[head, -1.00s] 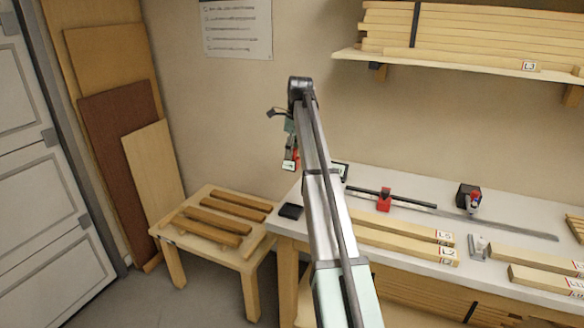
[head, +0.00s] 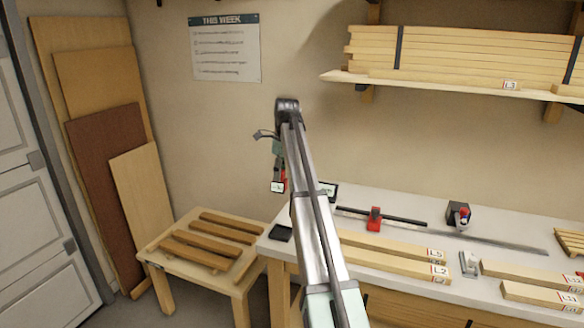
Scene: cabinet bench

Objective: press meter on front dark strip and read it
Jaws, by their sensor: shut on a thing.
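The meter (head: 278,187), a small device with a pale screen face and red beside it, hangs in my gripper (head: 279,174). My gripper points down and is shut on it, well above and to the right of the low wooden table (head: 245,283). Several brown strips lie side by side on that table. The front dark strip (head: 193,256) lies nearest the front edge. The meter is in the air, apart from the strips. Its reading is too small to make out, and my arm hides part of the bench behind it.
The white bench (head: 390,221) stands to the right with a black pad (head: 281,233), a small display (head: 328,191), a red clamp (head: 375,218) and labelled boards (head: 395,246). Boards lean on the wall at left. A shelf (head: 440,82) of timber hangs above the bench.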

